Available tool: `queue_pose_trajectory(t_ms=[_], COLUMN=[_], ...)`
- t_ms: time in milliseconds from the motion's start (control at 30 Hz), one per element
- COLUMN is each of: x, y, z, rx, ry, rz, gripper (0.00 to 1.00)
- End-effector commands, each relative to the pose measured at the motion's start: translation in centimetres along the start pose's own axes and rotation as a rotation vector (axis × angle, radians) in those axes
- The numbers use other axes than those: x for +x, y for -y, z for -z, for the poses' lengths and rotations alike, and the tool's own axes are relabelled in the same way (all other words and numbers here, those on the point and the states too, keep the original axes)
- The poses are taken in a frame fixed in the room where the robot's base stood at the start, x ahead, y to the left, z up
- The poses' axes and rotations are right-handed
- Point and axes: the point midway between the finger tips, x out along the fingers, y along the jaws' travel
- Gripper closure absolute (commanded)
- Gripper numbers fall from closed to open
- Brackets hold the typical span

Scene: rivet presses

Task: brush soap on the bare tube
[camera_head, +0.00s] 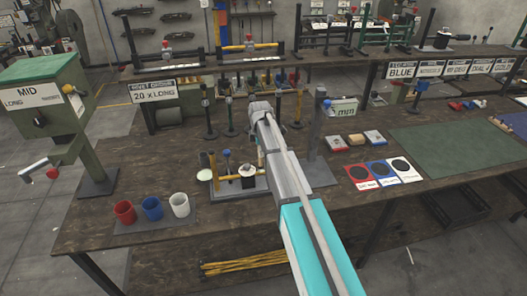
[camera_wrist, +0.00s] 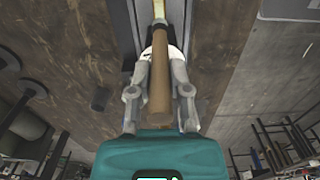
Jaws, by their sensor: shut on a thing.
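My gripper (camera_wrist: 160,50) is shut on a brown wooden handle, which looks like the brush (camera_wrist: 160,92). The handle runs between both fingers; a pale yellow piece lies beyond its far end at the top edge, and I cannot tell if it is bristles or another part. In the head view my gripper (camera_head: 260,122) is over the bench's middle, its fingertips hard to make out. A small pale dish (camera_head: 204,175), perhaps the soap, stands at the left of a grey fixture plate (camera_head: 226,194). I cannot make out the bare tube; my arm hides part of the fixture.
Red (camera_head: 125,212), blue (camera_head: 151,208) and white (camera_head: 180,205) cups stand at the front left of the bench (camera_head: 110,243). A grey post (camera_head: 318,130) rises right of my arm. A green press (camera_head: 50,100) stands left. The green mat (camera_head: 450,146) at right is clear.

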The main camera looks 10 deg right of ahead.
Motion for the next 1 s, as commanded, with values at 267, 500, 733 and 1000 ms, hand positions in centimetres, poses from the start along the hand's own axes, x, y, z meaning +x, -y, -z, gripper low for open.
queue_pose_trajectory(t_ms=[267,500,733,1000], x=[0.0,0.0,0.1,0.1], y=[0.0,0.0,0.0,0.0], z=[0.1,-0.3,-1.7,-3.0], rx=[0.0,0.0,0.0,0.0], ry=[0.0,0.0,0.0,0.0], rz=[0.0,0.0,0.0,0.0], gripper=[1.0,1.0,1.0,1.0])
